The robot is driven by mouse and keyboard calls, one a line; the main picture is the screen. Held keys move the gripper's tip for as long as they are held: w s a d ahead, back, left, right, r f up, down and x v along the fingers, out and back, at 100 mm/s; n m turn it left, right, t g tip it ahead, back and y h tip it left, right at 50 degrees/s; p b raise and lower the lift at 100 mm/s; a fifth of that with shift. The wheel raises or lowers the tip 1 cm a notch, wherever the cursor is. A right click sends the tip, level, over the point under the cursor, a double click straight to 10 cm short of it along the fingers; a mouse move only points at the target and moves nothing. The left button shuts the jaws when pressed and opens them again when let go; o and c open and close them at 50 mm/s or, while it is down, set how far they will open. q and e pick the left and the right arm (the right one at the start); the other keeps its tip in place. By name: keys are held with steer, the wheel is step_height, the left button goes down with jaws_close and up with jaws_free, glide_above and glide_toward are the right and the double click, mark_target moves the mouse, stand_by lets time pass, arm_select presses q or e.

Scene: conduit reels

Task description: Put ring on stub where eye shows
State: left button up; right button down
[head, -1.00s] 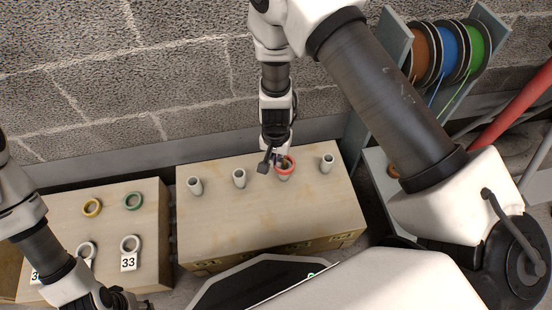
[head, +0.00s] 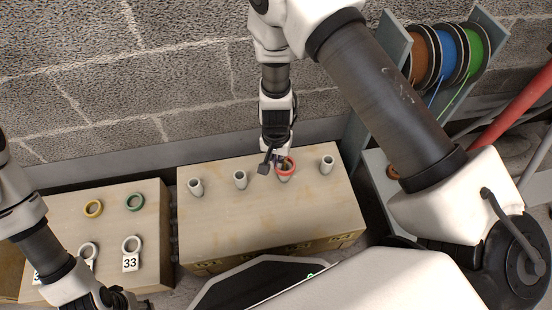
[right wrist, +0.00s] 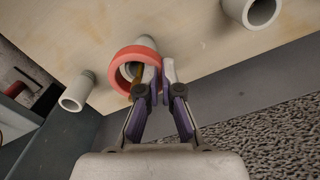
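The red ring (head: 292,167) is at the top of the third stub from the left (head: 285,179) on the wooden box. My right gripper (head: 276,160) is at the ring's left side. In the right wrist view the red ring (right wrist: 118,63) has one fingertip inside it and one outside, with its wall pinched between them. The stub's grey wall (right wrist: 148,43) shows behind and through the ring. I cannot tell whether the ring is around the stub or just above it. My left gripper (head: 118,299) is low at the left, its fingers unclear. No eye mark is discernible.
Other grey stubs (head: 196,188), (head: 240,180), (head: 327,165) stand in the row. Cable reels (head: 452,50) stand right; a block wall is behind.

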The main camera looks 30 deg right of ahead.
steer(key=shift+r+p, duration=3.4)
steer(key=shift+r, duration=0.55)
steer(key=shift+w+r+p, duration=0.1)
steer(key=shift+r+p, duration=0.15)
steer(key=shift+p, duration=0.1)
steer(key=shift+f, duration=0.1)
steer(key=shift+p, duration=0.35)
steer(key=shift+f+b, duration=3.5)
steer(key=shift+f, duration=1.1)
